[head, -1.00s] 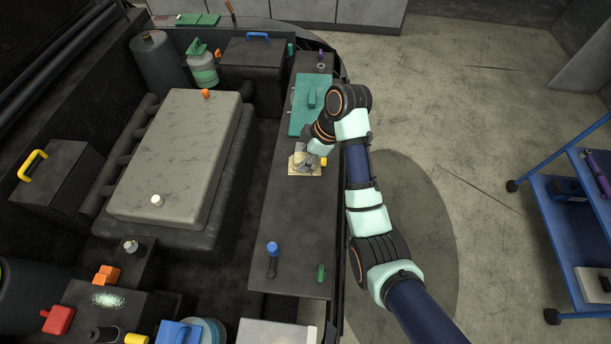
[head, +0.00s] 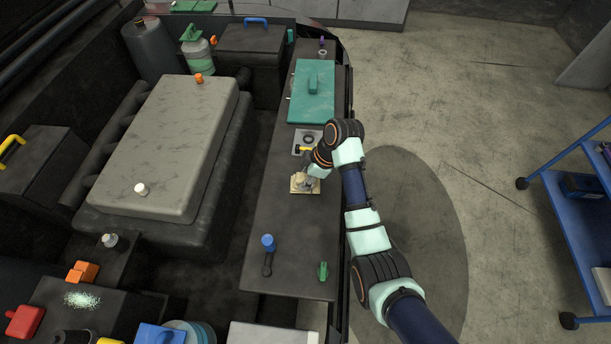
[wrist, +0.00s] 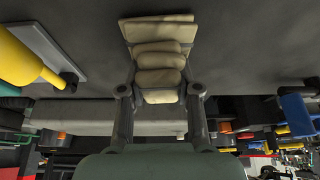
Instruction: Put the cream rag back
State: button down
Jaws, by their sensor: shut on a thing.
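The cream rag (head: 299,187) is a small folded cloth over the dark right-hand ledge (head: 290,222). My gripper (head: 308,182) is over the rag and partly hides it in the head view. In the wrist view the rag (wrist: 160,60) shows as stacked cream folds, with its near end between the two fingers of my gripper (wrist: 160,96). The fingers are shut on it. I cannot tell whether the rag touches the ledge or hangs just above it.
A grey plate (head: 300,150) with a dark ring and a yellow part lies just beyond the rag. A teal panel (head: 308,100) lies farther back. The ledge between is bare.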

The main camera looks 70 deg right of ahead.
aim_at(315, 182)
jog(key=shift+f, duration=0.2)
jog(key=c, duration=0.8)
grip_release()
jog(key=shift+f+b, duration=0.25)
jog(key=shift+b, duration=0.6)
jog(key=p+v, duration=0.1)
jog(key=v, duration=0.1)
jog(key=p+v, duration=0.1)
jog(key=v, duration=0.2)
jog(key=p+v, duration=0.1)
jog(key=v, duration=0.1)
jog(key=shift+w+d+r+p, duration=0.3)
jog(key=shift+p, duration=0.05)
jog(key=shift+s+r, duration=0.25)
jog(key=shift+r, duration=0.15)
